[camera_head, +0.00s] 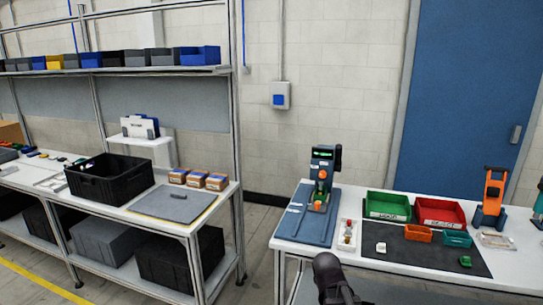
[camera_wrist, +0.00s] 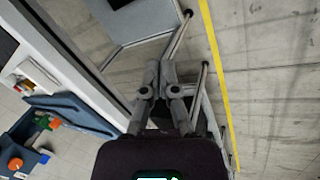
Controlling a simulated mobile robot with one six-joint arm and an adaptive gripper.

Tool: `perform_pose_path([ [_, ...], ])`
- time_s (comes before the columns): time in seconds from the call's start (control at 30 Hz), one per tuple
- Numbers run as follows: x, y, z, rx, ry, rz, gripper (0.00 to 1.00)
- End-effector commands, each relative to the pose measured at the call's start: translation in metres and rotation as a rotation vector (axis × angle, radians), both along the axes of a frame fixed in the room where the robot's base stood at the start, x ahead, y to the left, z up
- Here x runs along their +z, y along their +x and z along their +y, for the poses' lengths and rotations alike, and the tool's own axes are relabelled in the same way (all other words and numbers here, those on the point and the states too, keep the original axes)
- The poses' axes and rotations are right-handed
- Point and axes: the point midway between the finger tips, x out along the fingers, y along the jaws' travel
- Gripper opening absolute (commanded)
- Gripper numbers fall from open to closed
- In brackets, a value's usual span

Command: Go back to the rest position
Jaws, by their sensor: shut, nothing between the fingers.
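My gripper (camera_wrist: 160,70) shows in the wrist view with its grey fingers together and nothing between them. It points down past the edge of a bench, over the concrete floor (camera_wrist: 262,70), and touches no object that I can see. In the head view, a dark part of my arm rises at the bottom edge, in front of the right bench (camera_head: 400,286). The fingers cannot be made out there.
The right bench carries a blue fixture (camera_head: 300,228) with a press-like device (camera_head: 322,180), a green bin (camera_head: 388,206), a red bin (camera_head: 440,212) and a dark mat (camera_head: 405,255). A shelved bench with a black crate (camera_head: 110,183) stands left. Floor shows between the benches.

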Motion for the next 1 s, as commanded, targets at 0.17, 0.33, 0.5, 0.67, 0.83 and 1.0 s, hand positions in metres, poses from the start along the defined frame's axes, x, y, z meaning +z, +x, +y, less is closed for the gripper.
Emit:
perform_pose_path([
  [0.17, -0.005, -0.036, 0.001, -0.269, 0.126, 0.054, 0.00],
  [0.33, -0.007, -0.067, 0.004, -0.524, 0.222, 0.116, 0.00],
  [0.5, -0.008, -0.090, 0.007, -0.719, 0.280, 0.167, 0.00],
  [0.67, -0.008, -0.099, 0.008, -0.813, 0.302, 0.192, 0.00],
  [0.83, -0.008, -0.101, 0.009, -0.834, 0.306, 0.198, 0.00],
  [1.0, -0.008, -0.101, 0.009, -0.831, 0.305, 0.197, 0.00],
])
